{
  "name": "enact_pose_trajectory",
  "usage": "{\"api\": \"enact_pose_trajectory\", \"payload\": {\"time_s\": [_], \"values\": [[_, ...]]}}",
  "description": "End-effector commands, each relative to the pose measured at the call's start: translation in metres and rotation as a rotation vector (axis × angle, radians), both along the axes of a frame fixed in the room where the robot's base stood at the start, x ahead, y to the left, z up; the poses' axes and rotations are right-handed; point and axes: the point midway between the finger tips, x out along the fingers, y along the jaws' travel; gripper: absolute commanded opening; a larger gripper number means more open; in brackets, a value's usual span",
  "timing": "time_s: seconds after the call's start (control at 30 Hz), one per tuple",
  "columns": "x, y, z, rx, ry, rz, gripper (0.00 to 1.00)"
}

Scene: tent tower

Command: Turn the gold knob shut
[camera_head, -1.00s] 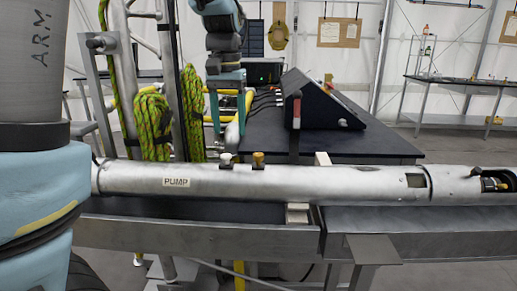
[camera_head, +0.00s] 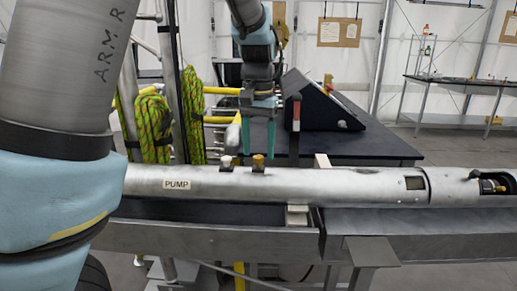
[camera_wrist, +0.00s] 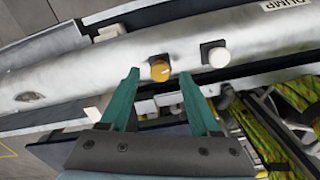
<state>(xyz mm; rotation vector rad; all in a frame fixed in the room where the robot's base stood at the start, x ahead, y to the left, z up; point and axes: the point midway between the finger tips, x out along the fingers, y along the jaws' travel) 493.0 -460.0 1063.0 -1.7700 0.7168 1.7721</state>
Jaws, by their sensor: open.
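The gold knob (camera_head: 258,162) sits on top of a long silver pipe (camera_head: 330,186), with a white knob (camera_head: 226,162) just to its left in the head view. In the wrist view the gold knob (camera_wrist: 160,71) lies just beyond and between my fingertips, and the white knob (camera_wrist: 217,56) is to its right. My gripper (camera_head: 258,151) has green fingers pointing down close above the gold knob. The fingers (camera_wrist: 158,74) are apart and empty. I cannot tell whether either finger touches the knob.
A red-topped lever (camera_head: 295,125) stands right of my gripper, before a black sloped console (camera_head: 320,108). Green-yellow rope coils (camera_head: 153,125) hang at left.

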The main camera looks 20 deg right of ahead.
Motion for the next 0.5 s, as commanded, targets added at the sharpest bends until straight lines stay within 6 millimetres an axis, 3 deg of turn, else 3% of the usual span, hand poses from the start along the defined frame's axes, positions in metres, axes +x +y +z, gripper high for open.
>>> {"api": "enact_pose_trajectory", "payload": {"time_s": [0.43, 0.5], "values": [[0.0000, 0.0001, -0.0118, -0.001, -0.001, 0.000, 0.63], [0.0000, 0.0001, -0.0117, -0.001, -0.001, 0.000, 0.55]]}}
